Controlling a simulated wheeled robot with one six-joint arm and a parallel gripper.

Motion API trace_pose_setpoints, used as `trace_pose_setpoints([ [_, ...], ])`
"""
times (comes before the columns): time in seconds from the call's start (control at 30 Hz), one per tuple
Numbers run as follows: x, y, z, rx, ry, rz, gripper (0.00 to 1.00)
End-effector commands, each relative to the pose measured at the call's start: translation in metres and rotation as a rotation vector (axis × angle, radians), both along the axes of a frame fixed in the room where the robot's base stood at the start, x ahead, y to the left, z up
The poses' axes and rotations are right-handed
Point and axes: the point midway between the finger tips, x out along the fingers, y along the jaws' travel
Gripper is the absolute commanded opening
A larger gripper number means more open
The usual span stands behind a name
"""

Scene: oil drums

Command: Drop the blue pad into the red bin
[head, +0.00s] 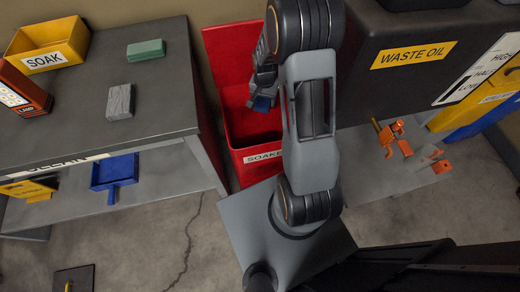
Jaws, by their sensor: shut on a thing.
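The blue pad (262,103) is held in my gripper (263,92), which is shut on it. Only a small part of the pad shows; the fingers and my arm cover the rest. The red bin (225,42) stands on the floor between the bench and the waste oil tank, with its lid raised at the back and a label with "SOAKE..." on its front. My gripper and the pad appear over the bin's opening in the head view. I cannot tell how high above it they are.
A dark bench (75,140) at left holds a yellow SOAK tray (45,45), a green pad (146,50), a grey pad (120,101) and an orange device (22,92). A blue dustpan (114,174) lies on its lower shelf. The WASTE OIL tank (375,90) stands close at right.

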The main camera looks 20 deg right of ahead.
Motion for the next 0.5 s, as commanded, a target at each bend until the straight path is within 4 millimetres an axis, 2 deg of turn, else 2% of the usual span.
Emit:
trace_pose_setpoints([
  [0.17, 0.0001, 0.0001, 0.0006, 0.000, 0.000, 0.000, 0.41],
  [0.2, 0.0001, 0.0001, 0.0006, 0.000, 0.000, 0.000, 0.67],
  [0.5, 0.0000, 0.0001, 0.0006, 0.000, 0.000, 0.000, 0.93],
])
